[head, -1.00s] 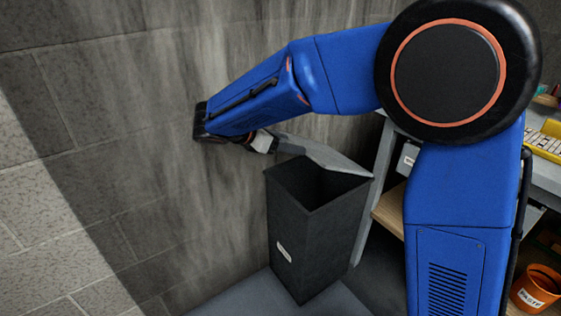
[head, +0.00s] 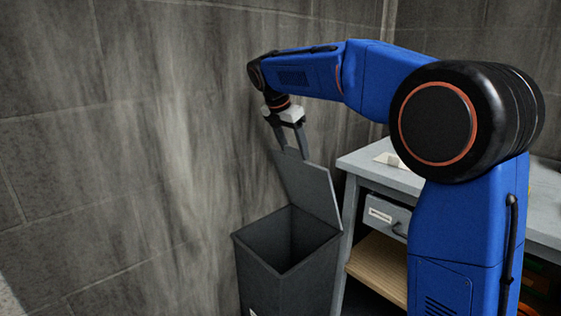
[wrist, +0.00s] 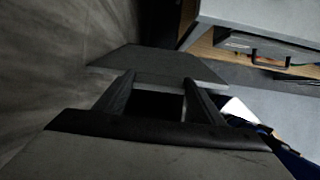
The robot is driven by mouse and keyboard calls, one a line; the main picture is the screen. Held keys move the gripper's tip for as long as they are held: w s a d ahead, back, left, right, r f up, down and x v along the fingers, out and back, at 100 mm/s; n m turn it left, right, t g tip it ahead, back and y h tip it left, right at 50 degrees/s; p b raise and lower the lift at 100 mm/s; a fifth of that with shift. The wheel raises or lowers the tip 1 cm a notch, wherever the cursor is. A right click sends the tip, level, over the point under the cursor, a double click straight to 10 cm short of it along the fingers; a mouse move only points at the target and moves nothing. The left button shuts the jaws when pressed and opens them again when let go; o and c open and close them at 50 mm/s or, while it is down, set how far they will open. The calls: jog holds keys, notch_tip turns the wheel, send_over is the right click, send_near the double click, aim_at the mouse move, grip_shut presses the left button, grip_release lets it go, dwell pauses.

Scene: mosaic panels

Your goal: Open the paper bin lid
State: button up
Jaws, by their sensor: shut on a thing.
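The paper bin (head: 262,265) is a tall dark grey box beside the wall, with its square mouth open at the top. Its flat grey lid (head: 312,190) stands steeply raised at the rear side of the mouth. My gripper (head: 291,153) is above the bin, pointing down, with its fingers at the lid's upper edge and shut on it. In the wrist view, my gripper (wrist: 158,78) reaches to the lid (wrist: 150,62), which lies across the fingertips. The exact contact is partly hidden.
A grey workbench (head: 385,176) with a drawer (head: 385,217) and a wooden lower shelf (head: 375,272) stands close to the right of the bin. The stained block wall (head: 130,150) is close on the left. The space above the bin mouth is clear.

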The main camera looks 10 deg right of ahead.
jog(key=w+d+r+g+y, duration=0.1)
jog(key=w+d+r+y, duration=0.1)
jog(key=w+d, duration=0.4)
jog(key=shift+w+d+r, duration=0.15)
jog(key=shift+w+d, duration=0.15)
jog(key=shift+d, duration=1.55)
jog(key=o, duration=1.5)
jog(key=shift+r, duration=0.1)
jog(key=v, duration=1.7)
jog(key=shift+w+r, duration=0.15)
jog(key=shift+w, duration=0.15)
